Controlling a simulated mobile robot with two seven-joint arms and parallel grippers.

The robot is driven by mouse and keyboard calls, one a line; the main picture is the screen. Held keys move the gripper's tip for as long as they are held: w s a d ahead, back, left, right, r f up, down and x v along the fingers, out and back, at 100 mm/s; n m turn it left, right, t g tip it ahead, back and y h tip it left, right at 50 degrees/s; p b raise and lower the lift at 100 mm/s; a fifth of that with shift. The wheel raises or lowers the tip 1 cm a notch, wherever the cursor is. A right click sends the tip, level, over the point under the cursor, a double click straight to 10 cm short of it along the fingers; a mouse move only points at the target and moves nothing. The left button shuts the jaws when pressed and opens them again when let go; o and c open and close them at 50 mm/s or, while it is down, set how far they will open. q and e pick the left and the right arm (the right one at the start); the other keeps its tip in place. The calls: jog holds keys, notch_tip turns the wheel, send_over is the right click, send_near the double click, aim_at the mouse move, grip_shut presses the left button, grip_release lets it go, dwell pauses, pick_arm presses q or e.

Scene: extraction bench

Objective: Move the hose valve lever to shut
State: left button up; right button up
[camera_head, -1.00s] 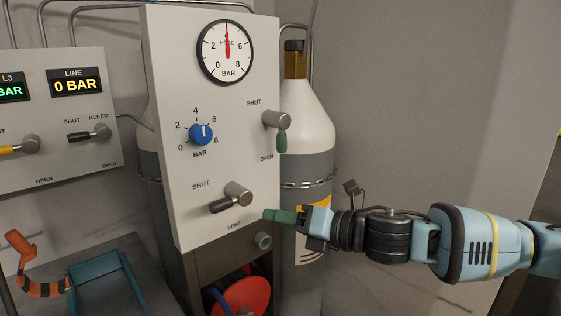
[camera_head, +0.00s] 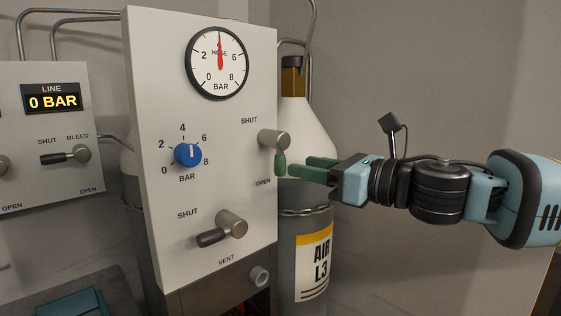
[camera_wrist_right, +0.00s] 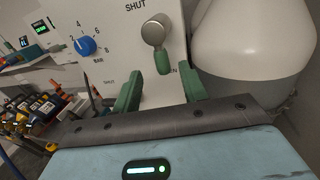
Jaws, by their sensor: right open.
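The hose valve lever (camera_head: 281,163) is a short green handle on a grey round valve stem (camera_head: 274,139), at the right of the white panel. It hangs down toward the OPEN label; the SHUT label is above and left of the stem. My right gripper (camera_head: 300,166) is open, just right of the lever at about its height, its green fingers toward the panel. In the right wrist view, the lever (camera_wrist_right: 162,60) appears between and a little beyond the two fingertips (camera_wrist_right: 160,88). Contact is not clear. My left gripper is not in view.
The white panel (camera_head: 150,110) also carries the hose gauge (camera_head: 218,63), a blue regulator knob (camera_head: 188,154) and a dark vent lever (camera_head: 212,237) below. A white-topped air cylinder (camera_head: 306,120) stands close behind the panel's right edge. Space right of it is open.

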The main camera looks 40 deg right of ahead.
aim_at(286, 162)
jog(key=shift+x, duration=0.9)
jog(key=shift+w+f, duration=0.15)
jog(key=shift+w, duration=0.4)
jog(key=shift+b+x, duration=0.65)
jog(key=shift+x, duration=0.15)
jog(key=shift+b+x, duration=0.7)
jog(key=shift+x, duration=0.55)
jog(key=shift+a, duration=0.1)
jog(key=shift+c, duration=0.4)
